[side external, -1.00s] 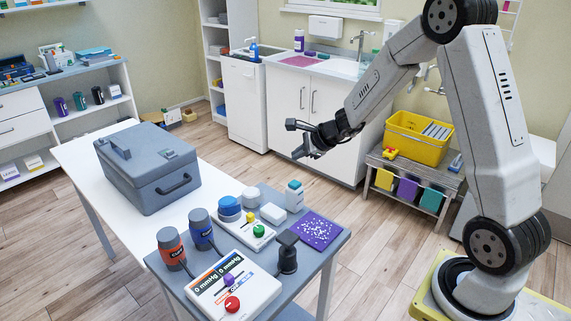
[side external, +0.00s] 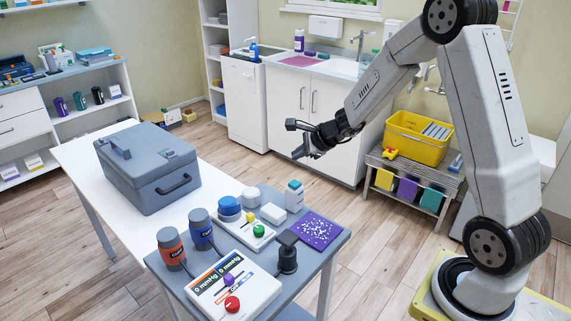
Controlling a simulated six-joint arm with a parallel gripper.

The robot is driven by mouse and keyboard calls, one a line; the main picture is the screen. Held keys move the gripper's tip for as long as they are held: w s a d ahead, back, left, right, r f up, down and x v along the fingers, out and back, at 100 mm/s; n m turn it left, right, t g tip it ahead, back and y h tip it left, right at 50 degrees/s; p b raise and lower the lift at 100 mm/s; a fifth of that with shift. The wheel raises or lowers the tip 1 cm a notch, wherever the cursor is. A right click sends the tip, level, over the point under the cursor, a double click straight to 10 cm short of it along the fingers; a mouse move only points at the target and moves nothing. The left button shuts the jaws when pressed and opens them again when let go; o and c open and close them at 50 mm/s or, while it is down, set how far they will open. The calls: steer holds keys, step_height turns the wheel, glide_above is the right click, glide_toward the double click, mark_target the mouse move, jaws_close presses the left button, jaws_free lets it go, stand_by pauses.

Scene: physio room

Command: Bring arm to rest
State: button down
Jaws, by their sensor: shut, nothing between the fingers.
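My gripper (side external: 299,154) is in the upper middle of the side external view, raised in the air in front of the white sink cabinet. It is shut with nothing between its fingers and points down to the left. It is apart from the tables and from everything on them. My arm is bent, with its upper link rising from the base at the right and its forearm sloping down to the left.
Below the gripper, a grey table (side external: 333,243) holds a white pressure device (side external: 258,292), orange and blue cylinders and a purple speckled pad (side external: 316,231). A closed grey case (side external: 150,185) sits on the white table (side external: 82,150). A yellow crate (side external: 408,147) stands behind my forearm.

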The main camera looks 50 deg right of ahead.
mark_target(298, 183)
stand_by(0.5)
steer(key=shift+r, duration=1.4)
steer(key=shift+f, duration=0.1)
steer(key=shift+f, duration=4.3)
steer(key=shift+f, duration=1)
steer(key=shift+r, duration=0.95)
steer(key=shift+r, duration=0.15)
